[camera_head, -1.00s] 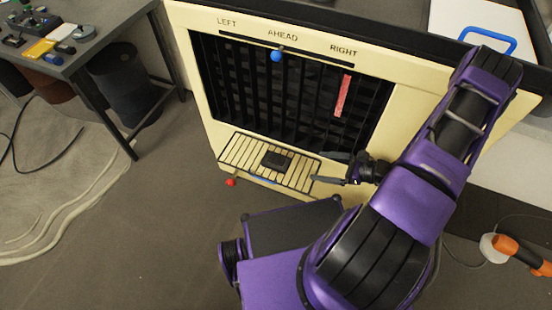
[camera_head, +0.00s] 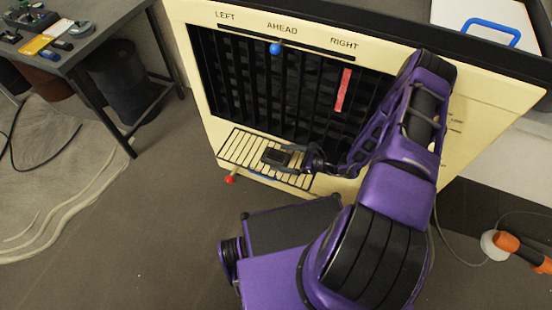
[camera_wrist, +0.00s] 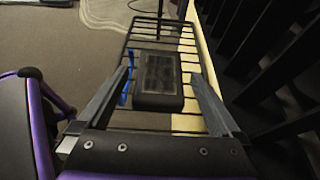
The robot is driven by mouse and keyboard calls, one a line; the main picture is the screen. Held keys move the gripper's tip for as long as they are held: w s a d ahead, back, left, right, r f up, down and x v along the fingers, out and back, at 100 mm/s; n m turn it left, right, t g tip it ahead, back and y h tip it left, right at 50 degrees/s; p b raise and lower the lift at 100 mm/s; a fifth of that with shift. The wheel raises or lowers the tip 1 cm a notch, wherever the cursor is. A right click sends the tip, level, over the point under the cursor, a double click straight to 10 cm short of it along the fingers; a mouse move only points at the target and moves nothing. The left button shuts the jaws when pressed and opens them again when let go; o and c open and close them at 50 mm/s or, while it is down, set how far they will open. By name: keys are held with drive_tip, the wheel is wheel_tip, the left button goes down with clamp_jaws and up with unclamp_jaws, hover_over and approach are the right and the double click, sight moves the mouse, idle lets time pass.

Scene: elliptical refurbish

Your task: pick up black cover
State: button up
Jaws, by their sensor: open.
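The black cover (camera_head: 276,157) is a small dark rectangular block with rounded corners. It lies on the slatted cream ledge at the foot of the cream panel. In the wrist view the black cover (camera_wrist: 160,80) shows a glossy grey window in its top. My gripper (camera_head: 283,158) reaches in from the right, with its fingers around the cover. In the wrist view my gripper (camera_wrist: 161,92) is open, one finger on each side of the cover, with small gaps visible. I cannot tell how far the fingertips are above the slats.
The slatted ledge (camera_head: 237,148) has a thin black wire frame. Behind it stands the cream panel (camera_head: 203,75) with black vertical bars, a blue knob (camera_head: 275,48) and a red strip (camera_head: 343,90). A red ball (camera_head: 229,180) sticks out below the ledge. A workbench (camera_head: 100,30) stands at left.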

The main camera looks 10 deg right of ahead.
drive_tip(key=shift+w+a+f, duration=0.25)
drive_tip(key=shift+w+a, duration=0.1)
drive_tip(key=shift+a, duration=0.2)
drive_tip(key=shift+c, duration=0.3)
drive_tip(key=c, duration=1.4)
drive_tip(key=shift+r, duration=0.15)
clamp_jaws()
